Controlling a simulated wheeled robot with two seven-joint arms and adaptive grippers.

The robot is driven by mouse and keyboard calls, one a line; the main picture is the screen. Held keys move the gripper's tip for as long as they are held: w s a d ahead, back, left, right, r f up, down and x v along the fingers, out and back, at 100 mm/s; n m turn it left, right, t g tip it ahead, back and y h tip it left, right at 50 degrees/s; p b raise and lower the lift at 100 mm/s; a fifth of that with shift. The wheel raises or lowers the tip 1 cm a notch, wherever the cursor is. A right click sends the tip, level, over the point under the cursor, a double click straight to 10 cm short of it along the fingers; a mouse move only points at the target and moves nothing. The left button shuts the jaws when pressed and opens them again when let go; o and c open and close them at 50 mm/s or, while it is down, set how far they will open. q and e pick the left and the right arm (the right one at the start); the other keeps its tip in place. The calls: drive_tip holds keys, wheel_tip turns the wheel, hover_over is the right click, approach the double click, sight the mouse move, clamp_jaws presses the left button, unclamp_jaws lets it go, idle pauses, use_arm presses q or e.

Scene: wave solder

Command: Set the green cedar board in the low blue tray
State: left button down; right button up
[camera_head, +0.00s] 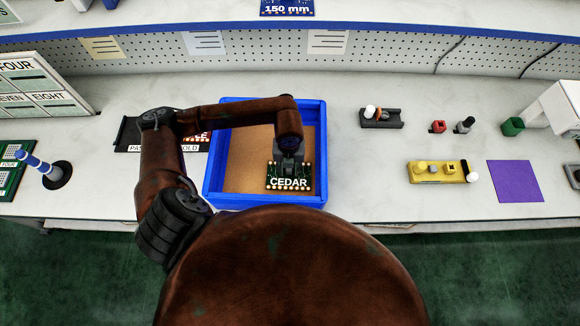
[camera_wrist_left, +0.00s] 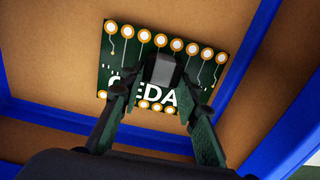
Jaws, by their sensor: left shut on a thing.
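The green cedar board (camera_head: 289,177), lettered CEDAR with gold pads along its edges, lies over the right front part of the low blue tray (camera_head: 213,168). My left gripper (camera_head: 289,160) is above the board and shut on it. In the left wrist view the gripper fingers (camera_wrist_left: 158,96) flank a dark grey block in the middle of the board (camera_wrist_left: 120,52) and cover part of its lettering. The tray's brown floor and blue walls (camera_wrist_left: 262,35) surround the board there. I cannot tell whether the board touches the floor. My right gripper is out of view.
A black board or plate (camera_head: 128,136) lies left of the tray. A blue-and-white tool stands in a dark round holder (camera_head: 58,175) farther left. A yellow block (camera_head: 428,173), a purple square (camera_head: 514,181) and a black holder (camera_head: 382,121) lie to the right. The bench just right of the tray is clear.

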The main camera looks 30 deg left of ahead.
sight(289, 170)
use_arm(q)
drive_tip(key=shift+f+b, duration=0.3)
drive_tip(key=shift+f, duration=0.2)
idle(0.6)
drive_tip(key=c, duration=1.4)
unclamp_jaws()
wheel_tip(289, 170, up, 12)
